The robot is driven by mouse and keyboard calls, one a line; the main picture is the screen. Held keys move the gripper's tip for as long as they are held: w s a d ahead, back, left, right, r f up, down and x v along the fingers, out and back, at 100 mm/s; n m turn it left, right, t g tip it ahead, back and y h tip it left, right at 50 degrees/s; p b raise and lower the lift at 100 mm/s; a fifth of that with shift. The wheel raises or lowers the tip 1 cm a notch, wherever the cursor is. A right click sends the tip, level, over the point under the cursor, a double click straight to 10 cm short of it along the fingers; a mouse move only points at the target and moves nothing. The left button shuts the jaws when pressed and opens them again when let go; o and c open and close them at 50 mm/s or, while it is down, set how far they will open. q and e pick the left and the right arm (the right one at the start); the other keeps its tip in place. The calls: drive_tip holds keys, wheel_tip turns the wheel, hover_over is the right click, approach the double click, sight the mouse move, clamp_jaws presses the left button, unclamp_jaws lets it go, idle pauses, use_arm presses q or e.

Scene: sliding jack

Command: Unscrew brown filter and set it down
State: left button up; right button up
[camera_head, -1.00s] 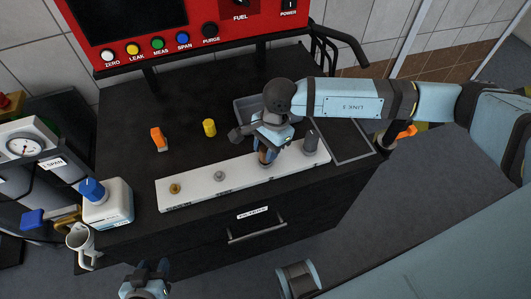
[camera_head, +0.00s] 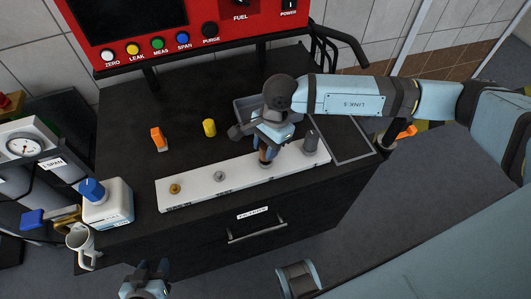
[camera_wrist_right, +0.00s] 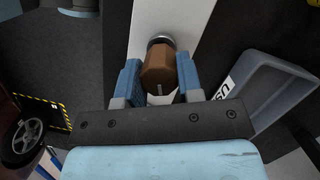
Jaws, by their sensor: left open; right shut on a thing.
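The brown filter (camera_wrist_right: 159,68) is between the blue fingers of my right gripper (camera_wrist_right: 158,80) in the right wrist view. In the head view the brown filter (camera_head: 264,157) shows below my right gripper (camera_head: 268,142), upright over the white strip (camera_head: 240,175). My right gripper is shut on it. A grey metal fitting (camera_wrist_right: 160,40) is at the filter's far end; I cannot tell whether the threads are still engaged. My left gripper (camera_head: 148,271) is open and empty at the bottom of the head view, in front of the cabinet.
On the black top stand an orange part (camera_head: 158,139) and a yellow cylinder (camera_head: 209,128). A dark grey filter (camera_head: 311,141) is at the strip's right end, with bare fittings to its left. A grey bin (camera_wrist_right: 285,82) lies beside my right gripper. A white bottle (camera_head: 107,204) stands left.

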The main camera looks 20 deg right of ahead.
use_arm(q)
drive_tip(key=shift+r, duration=0.1)
use_arm(e)
drive_tip(key=shift+r, duration=0.7)
drive_tip(key=shift+r, duration=0.35)
idle(0.4)
